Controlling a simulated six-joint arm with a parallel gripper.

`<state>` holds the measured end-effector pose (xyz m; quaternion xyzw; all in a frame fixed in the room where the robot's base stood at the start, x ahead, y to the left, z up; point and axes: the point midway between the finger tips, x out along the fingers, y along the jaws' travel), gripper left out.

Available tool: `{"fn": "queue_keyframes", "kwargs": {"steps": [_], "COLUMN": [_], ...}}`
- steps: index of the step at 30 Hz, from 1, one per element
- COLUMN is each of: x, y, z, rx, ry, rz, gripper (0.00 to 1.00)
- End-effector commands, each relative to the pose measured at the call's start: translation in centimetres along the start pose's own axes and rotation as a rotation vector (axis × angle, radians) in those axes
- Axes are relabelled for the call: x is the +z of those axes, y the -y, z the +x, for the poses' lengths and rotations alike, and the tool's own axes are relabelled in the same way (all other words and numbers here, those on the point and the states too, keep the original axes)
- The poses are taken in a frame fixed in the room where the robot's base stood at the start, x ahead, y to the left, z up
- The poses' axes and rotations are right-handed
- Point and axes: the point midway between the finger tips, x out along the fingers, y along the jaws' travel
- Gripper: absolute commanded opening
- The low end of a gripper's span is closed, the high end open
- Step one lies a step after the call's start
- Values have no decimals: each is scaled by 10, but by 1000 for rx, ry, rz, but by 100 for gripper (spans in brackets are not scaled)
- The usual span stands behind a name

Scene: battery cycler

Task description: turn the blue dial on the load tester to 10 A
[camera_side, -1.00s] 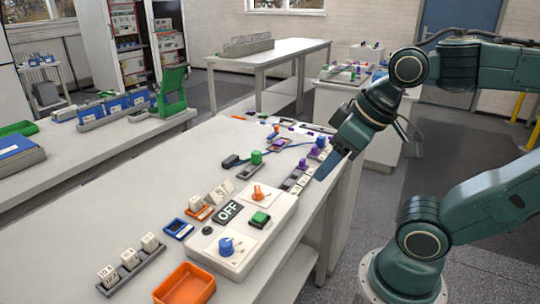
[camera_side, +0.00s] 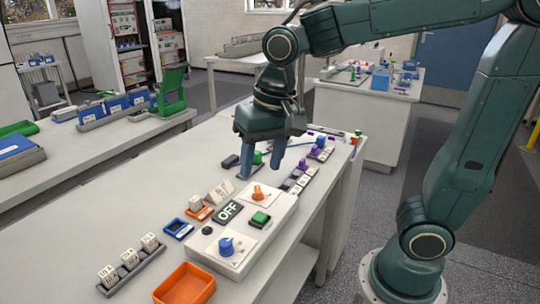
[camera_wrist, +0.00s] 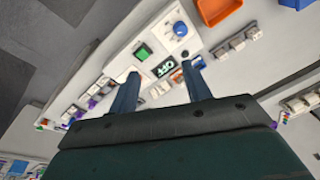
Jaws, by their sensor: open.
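The load tester (camera_side: 270,225) is a white box on the bench with an OFF sign (camera_side: 229,211). Its blue dial (camera_side: 226,246) is at the near end, on a white scale plate; in the wrist view the blue dial (camera_wrist: 180,28) is near the top. An orange dial (camera_side: 258,192) is at the far end and a green button (camera_side: 260,218) lies between. My gripper (camera_side: 257,170) is open and empty, pointing down above the bench beyond the tester, apart from it. In the wrist view my two blue fingers (camera_wrist: 161,85) are spread wide. I cannot read the blue dial's setting.
An orange bin (camera_side: 185,285) is at the tester's near left. A grey rack (camera_side: 131,268) of white blocks lies left of it. Small blue (camera_side: 178,229) and orange trays border the tester's left side. Green and purple parts lie beyond it.

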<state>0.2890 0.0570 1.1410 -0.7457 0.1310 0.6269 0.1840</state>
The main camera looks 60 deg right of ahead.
Motion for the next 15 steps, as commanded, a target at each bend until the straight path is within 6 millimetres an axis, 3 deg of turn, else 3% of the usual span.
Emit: {"fn": "queue_keyframes", "kwargs": {"steps": [9,15], "x": [-18,-22], "y": [50,67], "z": [37,52], "rx": [85,123], "ry": [100,127], "rz": [183,255], "gripper": [48,48]}}
